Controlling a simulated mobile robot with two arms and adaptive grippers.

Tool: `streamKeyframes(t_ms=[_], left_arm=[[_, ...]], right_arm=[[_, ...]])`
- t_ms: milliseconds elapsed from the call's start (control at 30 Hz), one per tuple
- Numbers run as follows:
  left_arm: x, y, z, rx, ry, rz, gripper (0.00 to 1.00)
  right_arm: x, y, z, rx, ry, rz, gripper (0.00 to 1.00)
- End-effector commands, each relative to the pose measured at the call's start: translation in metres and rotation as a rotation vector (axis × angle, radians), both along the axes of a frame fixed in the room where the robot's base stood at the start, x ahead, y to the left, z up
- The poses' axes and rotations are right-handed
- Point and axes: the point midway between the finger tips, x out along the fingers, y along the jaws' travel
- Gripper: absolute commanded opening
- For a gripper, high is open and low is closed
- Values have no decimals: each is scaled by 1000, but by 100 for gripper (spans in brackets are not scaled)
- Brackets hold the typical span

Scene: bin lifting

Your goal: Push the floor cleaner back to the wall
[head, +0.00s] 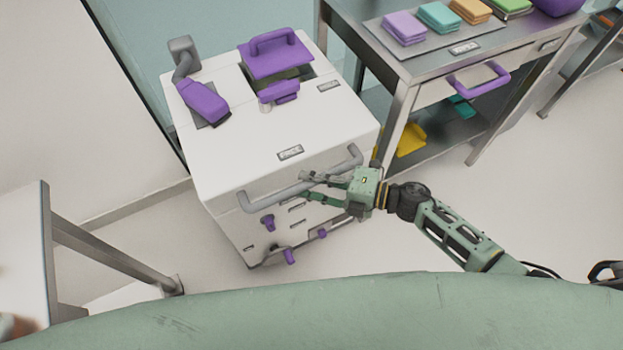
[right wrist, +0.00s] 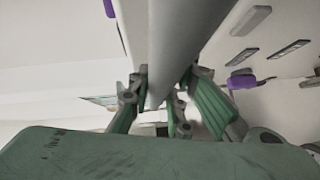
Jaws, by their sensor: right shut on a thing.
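The floor cleaner (head: 260,140) is a white box-shaped machine with purple parts on top and purple knobs low on its front. It stands upright on the floor. A grey bar handle (head: 262,200) runs across its front; the bar also fills the middle of the right wrist view (right wrist: 185,40). My right gripper (head: 312,187) is at the right half of this handle, its fingers shut around the bar. In the right wrist view the fingers (right wrist: 165,95) sit on both sides of the bar. My left gripper is not in view.
A wall (head: 110,130) with a glass panel runs behind and left of the cleaner. A metal table (head: 345,25) with folded cloths and a purple-handled drawer stands close on the right. Another table (head: 45,250) stands at the lower left. Floor (head: 520,170) is clear at right.

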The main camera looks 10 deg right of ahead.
Motion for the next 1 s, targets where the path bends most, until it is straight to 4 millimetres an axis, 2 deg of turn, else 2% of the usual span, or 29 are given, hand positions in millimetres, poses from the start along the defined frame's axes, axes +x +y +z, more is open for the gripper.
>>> streamKeyframes(t_ms=[33,67,267,533,667,767,1000], left_arm=[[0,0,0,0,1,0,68],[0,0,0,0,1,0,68],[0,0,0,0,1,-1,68],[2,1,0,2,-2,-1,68],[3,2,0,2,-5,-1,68],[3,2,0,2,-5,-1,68],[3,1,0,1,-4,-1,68]], right_arm=[[6,-1,5,8,-3,-11,0],[6,-1,5,8,-4,-11,19],[5,0,4,5,-5,-9,37],[3,0,2,2,-3,-5,37],[-1,-7,2,1,-1,-5,37],[-7,-21,3,-1,-1,-5,37],[-28,-67,11,-1,0,-6,37]])
